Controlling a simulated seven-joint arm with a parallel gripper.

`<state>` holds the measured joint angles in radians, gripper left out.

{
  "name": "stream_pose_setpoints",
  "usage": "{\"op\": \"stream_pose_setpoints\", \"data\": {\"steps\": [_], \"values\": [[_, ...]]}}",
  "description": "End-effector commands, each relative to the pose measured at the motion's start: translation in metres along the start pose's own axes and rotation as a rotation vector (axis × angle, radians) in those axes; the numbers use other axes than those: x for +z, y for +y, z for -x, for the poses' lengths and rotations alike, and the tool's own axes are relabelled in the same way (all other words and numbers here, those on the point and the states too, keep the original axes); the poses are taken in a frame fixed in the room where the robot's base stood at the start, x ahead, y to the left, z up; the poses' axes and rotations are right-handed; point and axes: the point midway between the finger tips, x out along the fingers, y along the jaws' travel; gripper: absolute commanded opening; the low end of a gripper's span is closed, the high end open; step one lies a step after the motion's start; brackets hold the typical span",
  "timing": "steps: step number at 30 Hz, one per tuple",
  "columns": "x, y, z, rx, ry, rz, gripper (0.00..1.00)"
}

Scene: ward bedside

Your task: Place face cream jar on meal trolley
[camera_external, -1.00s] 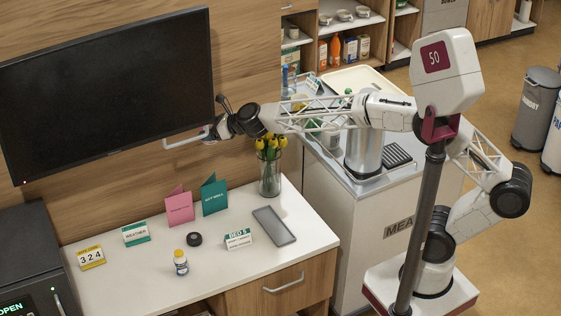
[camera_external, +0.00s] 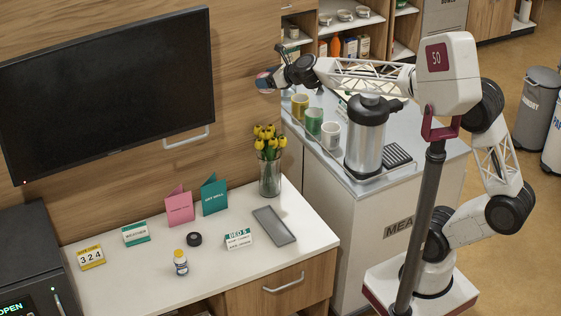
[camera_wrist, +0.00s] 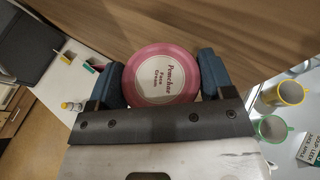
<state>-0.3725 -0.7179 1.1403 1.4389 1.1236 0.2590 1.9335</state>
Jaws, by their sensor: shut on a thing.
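The face cream jar, with a pink rim and a pale label reading "Peachlur Face Cream", shows in the wrist view (camera_wrist: 162,76) between the two dark blue fingers. My gripper (camera_wrist: 162,85) is shut on its sides. In the external view my gripper (camera_external: 268,79) is raised near the wood wall, right of the screen and just left of the meal trolley's back end; the jar is mostly hidden there. The meal trolley (camera_external: 352,218) is a white cart with a grey top, its lettering partly hidden by my arm.
On the trolley stand a yellow mug (camera_external: 300,107), a green mug (camera_external: 314,121), a white mug (camera_external: 330,136), a steel urn (camera_external: 366,138) and a drip tray (camera_external: 397,156). A vase of tulips (camera_external: 269,175) stands on the desk (camera_external: 130,285) below my arm.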

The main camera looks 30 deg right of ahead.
Motion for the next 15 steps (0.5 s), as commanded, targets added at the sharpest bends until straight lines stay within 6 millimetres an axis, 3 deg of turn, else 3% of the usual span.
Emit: {"op": "stream_pose_setpoints", "data": {"steps": [15], "values": [[0.0, -0.075, 0.062, 0.049, 0.0, 0.019, 0.47]]}}
